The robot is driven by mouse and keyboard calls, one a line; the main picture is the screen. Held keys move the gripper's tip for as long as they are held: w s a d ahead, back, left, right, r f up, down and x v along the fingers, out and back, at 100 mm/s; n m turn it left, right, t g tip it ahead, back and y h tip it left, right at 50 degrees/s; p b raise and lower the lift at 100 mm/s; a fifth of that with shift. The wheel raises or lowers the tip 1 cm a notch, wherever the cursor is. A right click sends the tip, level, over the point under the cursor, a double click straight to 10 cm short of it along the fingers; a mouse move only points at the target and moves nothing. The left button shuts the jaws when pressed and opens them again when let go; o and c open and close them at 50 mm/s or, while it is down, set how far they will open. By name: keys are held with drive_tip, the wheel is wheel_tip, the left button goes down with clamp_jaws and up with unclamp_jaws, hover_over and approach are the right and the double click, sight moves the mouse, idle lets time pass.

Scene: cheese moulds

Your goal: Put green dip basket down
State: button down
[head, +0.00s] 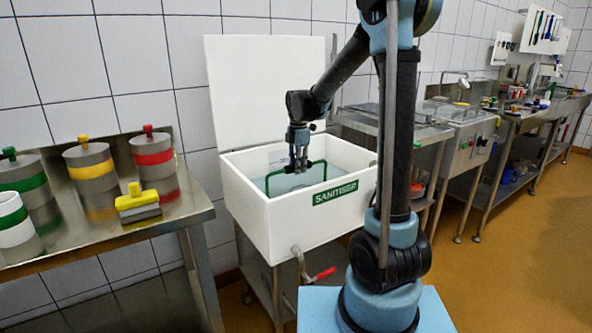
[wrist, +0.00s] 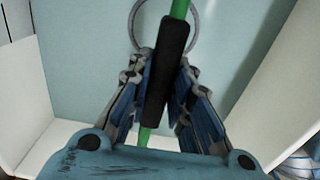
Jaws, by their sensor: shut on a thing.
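The green dip basket (head: 268,184) shows in the head view as a green wire handle inside the white sanitising tank (head: 285,225). Its lower part is hidden by the tank's front wall and the liquid. My gripper (head: 298,168) is over the tank, pointing down, shut on the black grip of the basket's handle. In the wrist view my gripper (wrist: 163,95) has the black sleeve (wrist: 168,70) of the green handle (wrist: 180,9) between its two fingers. A metal ring shows behind the sleeve. Pale blue liquid lies below.
The tank's white lid (head: 265,90) stands open at the back. A red-handled tap (head: 318,276) sticks out below the tank. Steel benches stand to the right.

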drive_tip(key=shift+f, duration=0.4)
drive_tip(key=c, duration=1.5)
unclamp_jaws()
drive_tip(key=shift+o, duration=0.2)
